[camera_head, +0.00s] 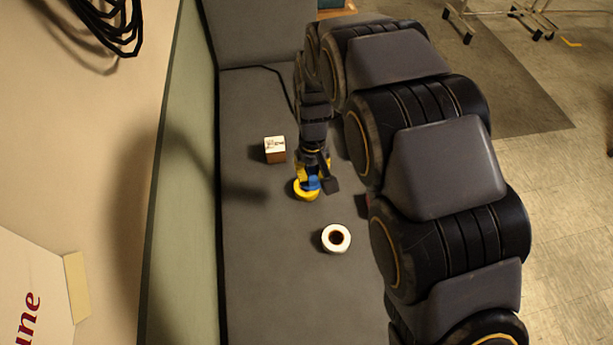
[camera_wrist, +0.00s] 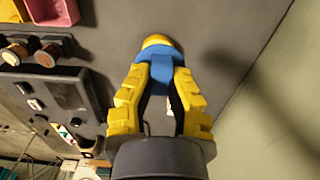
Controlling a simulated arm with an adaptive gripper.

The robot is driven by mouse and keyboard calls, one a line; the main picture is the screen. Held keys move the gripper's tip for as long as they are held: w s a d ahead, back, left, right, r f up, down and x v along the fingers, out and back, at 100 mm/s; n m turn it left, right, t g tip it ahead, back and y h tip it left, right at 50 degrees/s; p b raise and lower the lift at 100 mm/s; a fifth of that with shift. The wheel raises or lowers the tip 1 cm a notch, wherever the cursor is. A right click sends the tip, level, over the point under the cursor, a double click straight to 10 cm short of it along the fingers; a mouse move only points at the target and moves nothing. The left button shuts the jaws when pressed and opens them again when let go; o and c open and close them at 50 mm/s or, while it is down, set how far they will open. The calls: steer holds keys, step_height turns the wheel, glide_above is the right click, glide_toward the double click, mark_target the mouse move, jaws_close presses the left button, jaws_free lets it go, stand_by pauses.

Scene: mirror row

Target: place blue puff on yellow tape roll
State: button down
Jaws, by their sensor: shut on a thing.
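My gripper (camera_wrist: 160,68) has yellow fingers and is shut on the blue puff (camera_wrist: 158,54), which sits between the fingertips. The blue puff also shows in the head view (camera_head: 313,184), low over the grey surface. The yellow tape roll (camera_head: 303,194) is directly under or just beyond the puff, partly hidden by it and my gripper. In the wrist view only a rounded yellow edge of the roll (camera_wrist: 156,41) shows past the puff. I cannot tell whether puff and roll touch.
A white tape roll (camera_head: 336,238) stands nearer on the grey surface (camera_head: 280,290). A small brown and white box (camera_head: 274,150) is to the left. A pale green panel (camera_head: 180,200) bounds the left side. A pink container (camera_wrist: 52,10) shows at the wrist view's upper left.

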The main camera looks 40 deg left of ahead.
steer(key=w+a+f, duration=0.1)
steer(key=f, duration=0.1)
steer(key=w+a+f, duration=0.1)
steer(key=f, duration=0.1)
steer(key=w+a+f, duration=0.1)
steer(key=f, duration=0.1)
steer(key=shift+w+a, duration=0.1)
steer(key=shift+a, duration=0.1)
steer(key=shift+f, duration=1.4)
steer(key=shift+f, duration=0.2)
steer(key=c, duration=1.2)
jaws_free()
steer(key=shift+o, duration=0.2)
steer(key=shift+r, duration=0.15)
